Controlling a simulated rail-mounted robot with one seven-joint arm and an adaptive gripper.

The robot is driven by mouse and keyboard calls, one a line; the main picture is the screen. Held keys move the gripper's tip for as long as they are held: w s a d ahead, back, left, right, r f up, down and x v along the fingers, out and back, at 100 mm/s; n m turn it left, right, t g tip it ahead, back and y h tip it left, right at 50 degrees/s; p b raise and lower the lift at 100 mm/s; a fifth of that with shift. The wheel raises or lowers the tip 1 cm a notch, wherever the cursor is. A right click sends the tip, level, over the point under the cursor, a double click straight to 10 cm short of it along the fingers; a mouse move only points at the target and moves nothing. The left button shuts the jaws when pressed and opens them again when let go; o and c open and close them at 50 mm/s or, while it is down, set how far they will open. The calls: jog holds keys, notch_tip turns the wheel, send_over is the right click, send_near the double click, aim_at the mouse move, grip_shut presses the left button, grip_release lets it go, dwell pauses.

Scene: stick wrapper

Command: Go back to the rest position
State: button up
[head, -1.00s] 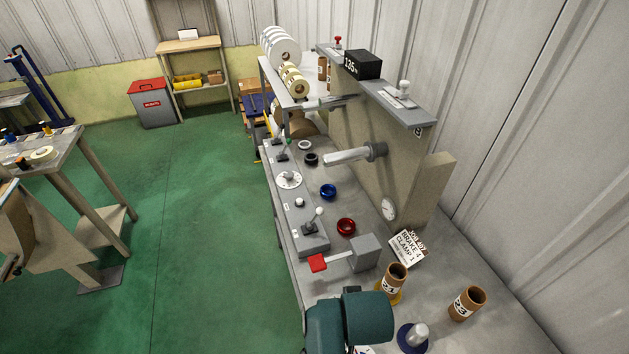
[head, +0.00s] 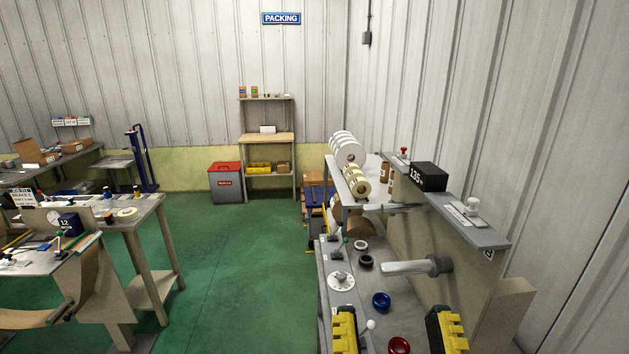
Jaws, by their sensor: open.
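My gripper (head: 396,332) shows at the bottom of the head view. Its two yellow-and-black fingers stand wide apart, with nothing held between them. It is in front of the near part of the grey wrapper machine bench (head: 330,262). A red ring (head: 399,346) shows between the fingers, low in the picture, and a blue ring (head: 381,301) lies a little farther back. The rest of my arm is out of the picture.
On the machine are a horizontal metal spindle (head: 412,267), a white dial (head: 341,281), a white-knobbed lever (head: 370,325) and a black counter box (head: 430,176). White rolls (head: 348,150) stand at its far end. A workbench (head: 130,214) is at left. Green floor (head: 225,265) between is clear.

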notch_tip(320, 180, up, 23)
jog(key=p, duration=2.3)
jog(key=shift+w, duration=0.15)
jog(key=shift+r, duration=0.1)
